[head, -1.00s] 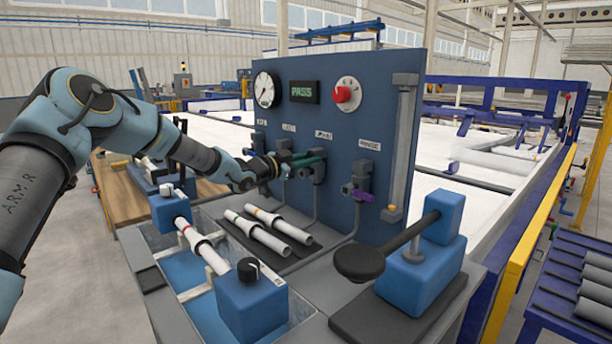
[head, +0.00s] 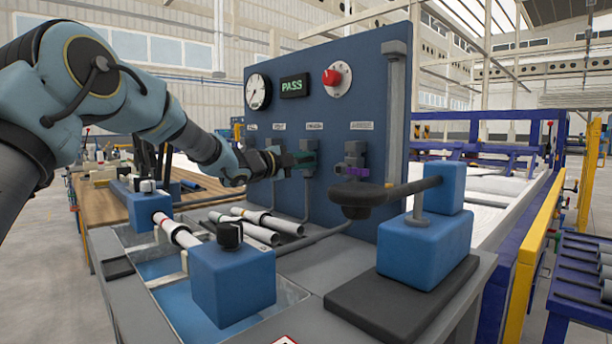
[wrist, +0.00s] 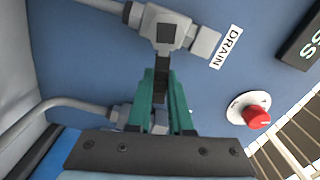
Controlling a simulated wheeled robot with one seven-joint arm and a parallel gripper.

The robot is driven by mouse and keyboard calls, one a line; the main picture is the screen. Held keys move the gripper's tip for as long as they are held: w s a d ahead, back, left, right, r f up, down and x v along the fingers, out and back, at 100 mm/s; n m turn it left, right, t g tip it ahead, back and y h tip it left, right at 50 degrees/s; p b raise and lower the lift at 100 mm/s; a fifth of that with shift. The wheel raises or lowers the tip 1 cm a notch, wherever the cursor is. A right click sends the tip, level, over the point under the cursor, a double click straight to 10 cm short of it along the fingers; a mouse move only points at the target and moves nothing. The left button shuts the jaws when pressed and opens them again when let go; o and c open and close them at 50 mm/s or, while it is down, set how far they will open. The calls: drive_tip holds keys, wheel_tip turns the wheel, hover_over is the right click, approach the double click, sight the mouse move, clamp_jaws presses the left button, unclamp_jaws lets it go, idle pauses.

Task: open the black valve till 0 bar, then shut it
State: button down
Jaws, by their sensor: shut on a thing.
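The black valve handle (wrist: 161,66) runs down from a grey valve body (wrist: 166,28) beside the DRAIN label in the wrist view. My gripper (wrist: 160,88) has its teal fingers shut on this handle. In the head view my gripper (head: 302,161) reaches the blue panel under the third label from the left, and the handle is mostly hidden there. The round pressure gauge (head: 258,91) is at the panel's upper left; its needle is too small to read exactly. The display (head: 294,86) beside it shows PASS.
A red knob (head: 332,77) is on the panel, and a purple-handled valve (head: 358,170) is right of my gripper. White pipes (head: 268,223) lie below. A blue block with a dark lever (head: 385,191) stands in front at the right.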

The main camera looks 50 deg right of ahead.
drive_tip(key=shift+s+f+m+b, duration=0.1)
drive_tip(key=shift+f+m+b, duration=0.7)
drive_tip(key=shift+m+b, duration=0.8)
drive_tip(key=c, duration=0.8)
unclamp_jaws()
drive_tip(key=shift+a, duration=0.1)
drive_tip(key=a, duration=0.7)
drive_tip(key=a+b, duration=0.1)
drive_tip(key=a, duration=0.2)
drive_tip(key=shift+w+a, duration=0.3)
